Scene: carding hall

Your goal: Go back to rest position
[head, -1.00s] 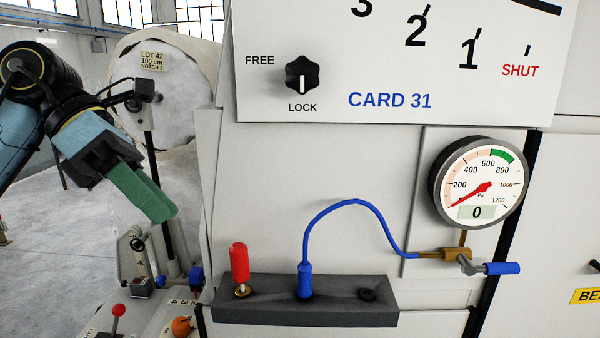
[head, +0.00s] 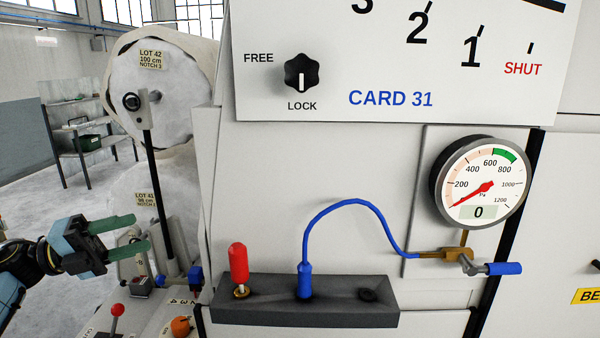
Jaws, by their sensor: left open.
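My left gripper (head: 143,234) is at the lower left in the head view, its two green fingers apart with nothing between them. It is left of the machine panel and above a small control desk. My right gripper is not in view. The machine CARD 31 (head: 330,170) carries a black knob (head: 301,74) pointing to LOCK. A gauge (head: 482,184) reads 0. A blue tube (head: 345,203) runs from a dark block (head: 300,311) to a brass fitting (head: 455,253) with a blue-handled lever (head: 500,269).
A red plug (head: 239,264) stands on the block. On the desk are a red-knobbed lever (head: 117,311) and an orange knob (head: 181,326). Large white rolls (head: 185,85) stand behind on the left. A shelf (head: 88,150) is further back, with open floor before it.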

